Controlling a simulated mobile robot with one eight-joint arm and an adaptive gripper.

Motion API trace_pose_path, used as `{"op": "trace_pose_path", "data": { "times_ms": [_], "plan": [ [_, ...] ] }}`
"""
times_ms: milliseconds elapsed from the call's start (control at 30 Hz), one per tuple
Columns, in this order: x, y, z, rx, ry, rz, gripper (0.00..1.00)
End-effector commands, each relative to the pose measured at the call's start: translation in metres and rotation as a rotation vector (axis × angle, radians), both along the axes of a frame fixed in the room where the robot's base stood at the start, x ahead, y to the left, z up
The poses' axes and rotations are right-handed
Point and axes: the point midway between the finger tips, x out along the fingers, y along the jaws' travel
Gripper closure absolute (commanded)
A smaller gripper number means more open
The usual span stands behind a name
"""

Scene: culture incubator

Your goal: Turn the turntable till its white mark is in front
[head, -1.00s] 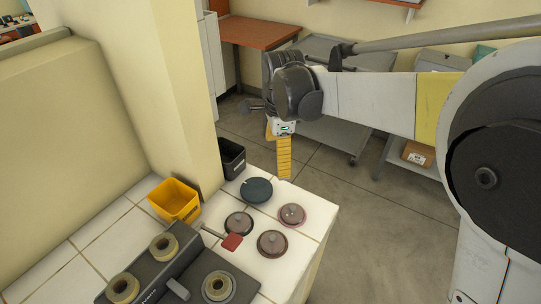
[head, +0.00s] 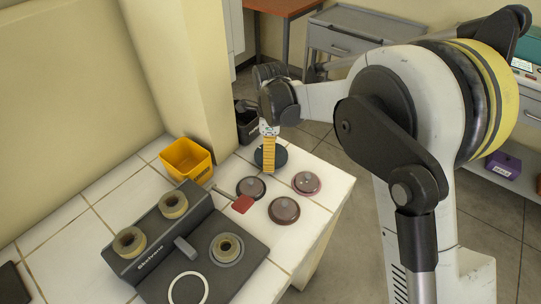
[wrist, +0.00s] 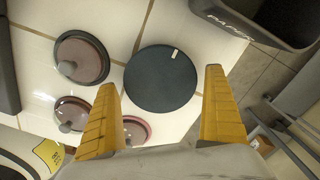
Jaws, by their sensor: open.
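The turntable is a flat dark blue-grey disc (head: 281,153) on the white tiled bench, partly hidden behind my gripper in the head view. The wrist view shows the whole disc (wrist: 160,85). Its small white mark (wrist: 175,54) is near the rim, at the upper right there, on the side towards the black bin. I cannot make out the mark in the head view. My gripper (head: 268,170) points down over the turntable with yellow fingers. In the wrist view its fingers (wrist: 160,80) are wide apart, one on each side of the disc, with nothing between them. Their height above the bench is unclear.
Three reddish lidded dishes (head: 284,210) stand close in front of the turntable. A red paddle-shaped piece (head: 242,204) lies beside them. A black bin (head: 248,124) is behind, a yellow bin (head: 186,159) left. A dark device (head: 188,250) fills the front. The bench's right edge is near.

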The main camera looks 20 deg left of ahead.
Motion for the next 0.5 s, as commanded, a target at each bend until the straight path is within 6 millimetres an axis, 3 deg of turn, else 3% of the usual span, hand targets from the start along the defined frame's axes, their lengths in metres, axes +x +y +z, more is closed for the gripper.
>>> {"op": "trace_pose_path", "data": {
  "times_ms": [300,433,500],
  "plan": [
    [-0.0001,-0.0002,-0.0027,0.000,0.000,0.000,0.00],
    [-0.0001,-0.0001,-0.0027,0.000,0.000,0.000,0.40],
    [-0.0001,-0.0002,-0.0027,0.000,0.000,0.000,0.45]
  ]
}}
